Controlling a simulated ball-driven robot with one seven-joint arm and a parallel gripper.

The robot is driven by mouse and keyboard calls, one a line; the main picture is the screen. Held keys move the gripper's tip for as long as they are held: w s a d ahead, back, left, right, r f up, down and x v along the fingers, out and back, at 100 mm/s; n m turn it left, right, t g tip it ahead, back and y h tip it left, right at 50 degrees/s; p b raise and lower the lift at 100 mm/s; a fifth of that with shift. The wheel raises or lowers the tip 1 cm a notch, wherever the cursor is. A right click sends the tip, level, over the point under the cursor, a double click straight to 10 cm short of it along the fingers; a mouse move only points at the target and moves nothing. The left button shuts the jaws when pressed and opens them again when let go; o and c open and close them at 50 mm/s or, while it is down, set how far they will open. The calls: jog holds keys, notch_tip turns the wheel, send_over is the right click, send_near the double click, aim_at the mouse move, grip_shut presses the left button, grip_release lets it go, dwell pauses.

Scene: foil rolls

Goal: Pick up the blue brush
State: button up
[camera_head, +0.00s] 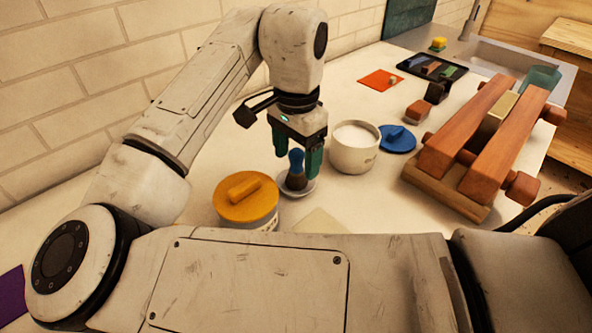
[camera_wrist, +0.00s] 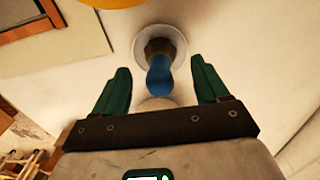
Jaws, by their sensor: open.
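The blue brush (camera_head: 297,165) stands upright, blue end up, with its dark lower part on a small pale round dish (camera_head: 310,190). In the wrist view the blue brush (camera_wrist: 160,76) lies between the two green fingers, with its dark part beyond it on the round dish (camera_wrist: 139,43). My gripper (camera_head: 297,163) is open, its fingers pointing down on either side of the brush's blue end. In the wrist view my gripper (camera_wrist: 161,88) shows a gap on both sides of the brush, with no contact visible.
A jar with an orange lid (camera_head: 246,197) stands close in front at the left. A white pot (camera_head: 354,150) stands just to the right, beside a blue lid (camera_head: 397,139). A wooden clamp-like block (camera_head: 478,135) fills the right side. A purple sheet (camera_head: 10,298) lies at the left edge.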

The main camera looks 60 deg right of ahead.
jog(key=shift+f, duration=0.8)
jog(key=shift+c, duration=0.2)
jog(key=c, duration=1.1)
jog(key=shift+r, duration=0.15)
jog(key=shift+r, duration=0.2)
jog(key=r, duration=0.3)
jog(key=shift+s+r, duration=0.15)
jog(key=shift+s, duration=0.1)
jog(key=s+r, duration=0.3)
jog(key=s, duration=0.1)
jog(key=s+d+r+p, duration=0.1)
jog(key=s+r, duration=0.2)
jog(key=s, duration=0.2)
jog(key=s+r+p, duration=0.1)
jog(key=s+r, duration=0.2)
jog(key=s, duration=0.1)
jog(key=shift+s+d, duration=0.15)
jog(key=shift+s, duration=0.1)
